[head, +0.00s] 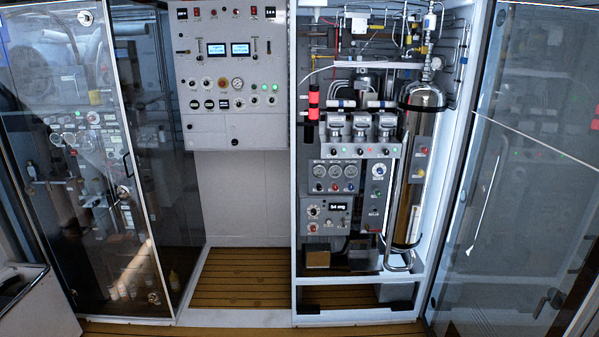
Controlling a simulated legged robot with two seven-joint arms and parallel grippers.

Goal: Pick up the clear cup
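I cannot make out a clear cup anywhere in the head view. Small pale bottle-like items (173,280) stand low behind the dark glass of the left cabinet, too dim to identify. Neither of my grippers shows in the view.
An open white cabinet (307,262) holds gauges, valves and a tall metal cylinder (427,130). A control panel (232,128) hangs left of it, above a clear stretch of wooden slatted floor (240,278). Glass doors stand at left (85,190) and right (510,190). A grey-white edged object (45,312) fills the lower left corner.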

